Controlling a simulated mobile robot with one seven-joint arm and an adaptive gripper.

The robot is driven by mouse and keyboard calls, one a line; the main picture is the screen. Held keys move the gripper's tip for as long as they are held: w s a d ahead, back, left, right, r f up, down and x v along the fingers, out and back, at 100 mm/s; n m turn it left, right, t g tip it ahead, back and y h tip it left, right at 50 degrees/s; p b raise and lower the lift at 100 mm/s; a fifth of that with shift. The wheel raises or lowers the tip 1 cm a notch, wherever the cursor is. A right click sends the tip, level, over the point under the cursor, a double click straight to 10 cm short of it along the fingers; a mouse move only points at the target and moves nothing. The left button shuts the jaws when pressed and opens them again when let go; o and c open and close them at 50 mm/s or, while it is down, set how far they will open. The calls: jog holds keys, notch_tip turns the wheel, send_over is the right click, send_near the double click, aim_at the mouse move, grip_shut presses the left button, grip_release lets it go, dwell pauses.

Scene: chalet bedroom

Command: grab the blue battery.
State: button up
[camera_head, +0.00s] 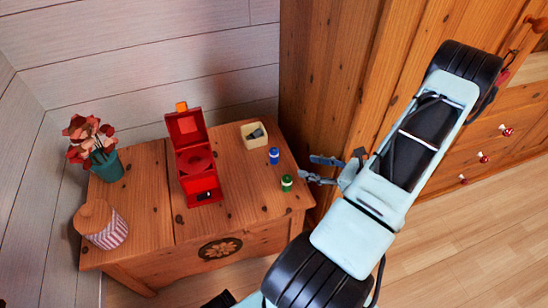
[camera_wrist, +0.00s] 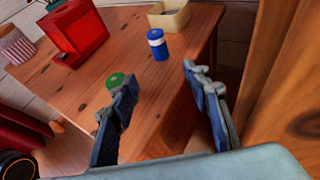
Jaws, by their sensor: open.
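The blue battery (camera_head: 274,156) stands upright on the right part of the wooden chest top, with a white band around it. It also shows in the wrist view (camera_wrist: 158,44), beyond my fingers. My gripper (camera_head: 318,170) is open and empty, to the right of the battery and apart from it. In the wrist view my two fingers (camera_wrist: 160,82) are spread, and the battery stands ahead of the gap between them. A green battery (camera_head: 287,183) stands nearer the chest's front edge; in the wrist view my left finger partly hides it (camera_wrist: 115,80).
A red box with its lid up (camera_head: 195,163) stands mid-chest. A cream tray (camera_head: 248,143) with a dark item sits behind the blue battery. A potted flower (camera_head: 108,165) and a striped jar (camera_head: 108,233) are at left. A wooden wardrobe (camera_head: 325,90) rises close at right.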

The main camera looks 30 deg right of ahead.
jog(key=b, duration=0.1)
send_near(275, 151)
jog(key=x, duration=0.4)
jog(key=shift+w+f, duration=0.15)
jog(key=shift+f, duration=0.1)
jog(key=b+x, duration=0.2)
jog(key=x, duration=0.4)
jog(key=shift+r, duration=0.2)
grip_shut()
